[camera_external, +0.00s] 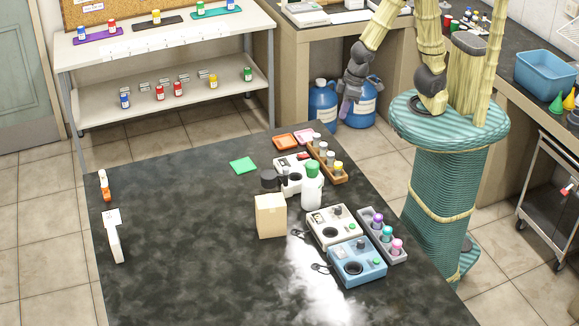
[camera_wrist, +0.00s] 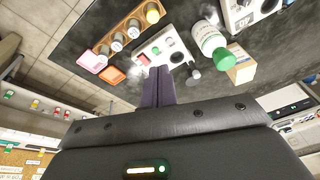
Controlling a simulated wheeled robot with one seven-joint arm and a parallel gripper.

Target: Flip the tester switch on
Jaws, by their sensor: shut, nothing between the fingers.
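A small white device (camera_external: 288,185) with a red patch stands near the far right part of the dark table. It is partly behind the green-capped bottle in the external view. In the wrist view the same white device (camera_wrist: 152,48) shows a red part, small knobs and a dark round spot on its top. I cannot tell which part is the switch or read a label. My gripper (camera_external: 345,110) hangs high beyond the table's far edge, apart from the device. In the wrist view its purple fingers (camera_wrist: 157,72) are together and empty, pointing towards the device.
A green-capped white bottle (camera_external: 312,190) and a cardboard box (camera_external: 271,216) stand close to the device. A wooden rack of vials (camera_external: 328,161) is on its right. Cream (camera_external: 334,228) and blue (camera_external: 357,262) devices sit nearer.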

